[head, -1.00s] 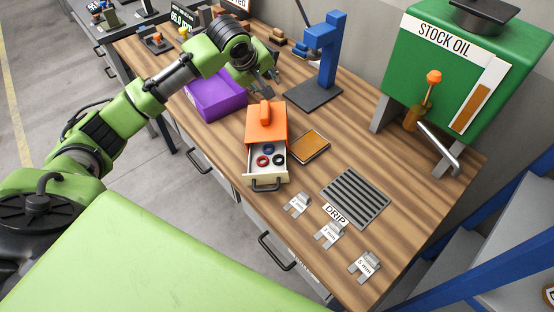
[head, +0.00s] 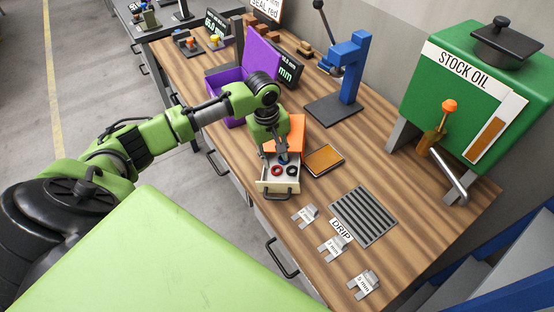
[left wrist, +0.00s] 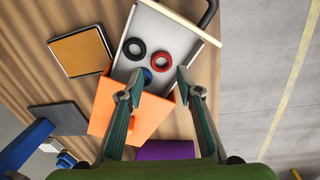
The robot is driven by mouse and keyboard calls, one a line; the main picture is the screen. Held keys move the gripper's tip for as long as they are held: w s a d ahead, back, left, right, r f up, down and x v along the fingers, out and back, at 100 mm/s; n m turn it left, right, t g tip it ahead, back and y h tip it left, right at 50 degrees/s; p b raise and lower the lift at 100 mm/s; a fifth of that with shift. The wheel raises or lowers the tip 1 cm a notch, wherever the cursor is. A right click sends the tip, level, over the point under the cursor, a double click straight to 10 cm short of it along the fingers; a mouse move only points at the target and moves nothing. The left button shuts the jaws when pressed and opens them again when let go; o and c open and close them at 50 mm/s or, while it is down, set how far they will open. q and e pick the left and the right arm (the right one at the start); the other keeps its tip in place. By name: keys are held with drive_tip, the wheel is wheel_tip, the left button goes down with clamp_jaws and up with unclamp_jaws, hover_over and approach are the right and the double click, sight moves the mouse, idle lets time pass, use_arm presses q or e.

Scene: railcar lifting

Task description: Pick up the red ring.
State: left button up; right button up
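The red ring (head: 277,171) lies in the open drawer (head: 273,186) of the small orange cabinet (head: 297,132). In the left wrist view the red ring (left wrist: 162,64) lies flat on the drawer floor, beside a black ring (left wrist: 134,48). A blue ring (left wrist: 146,76) lies close by, nearer the cabinet. My left gripper (head: 281,156) is over the drawer; in the left wrist view its two fingers (left wrist: 157,84) are spread apart with nothing between them, above the drawer and cabinet. My right gripper is not in view.
A tan pad (head: 324,160) lies right of the cabinet, and a drip grate (head: 362,215) with metal gauges (head: 335,247) lies nearer. A purple box (head: 225,84) is behind my left arm. The blue press (head: 347,75) and green oil tank (head: 465,90) stand at the back.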

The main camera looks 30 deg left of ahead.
sight(276, 169)
use_arm(q)
drive_tip(key=shift+f+p, duration=0.35)
wheel_tip(276, 169, down, 4)
drive_tip(key=shift+d+r+p, duration=0.1)
drive_tip(key=shift+r+p, duration=0.15)
drive_tip(key=shift+p, duration=0.5)
drive_tip(key=shift+d+f, duration=0.1)
drive_tip(key=shift+f, duration=0.4)
drive_tip(key=c, duration=0.5)
drive_tip(key=shift+w, duration=0.1)
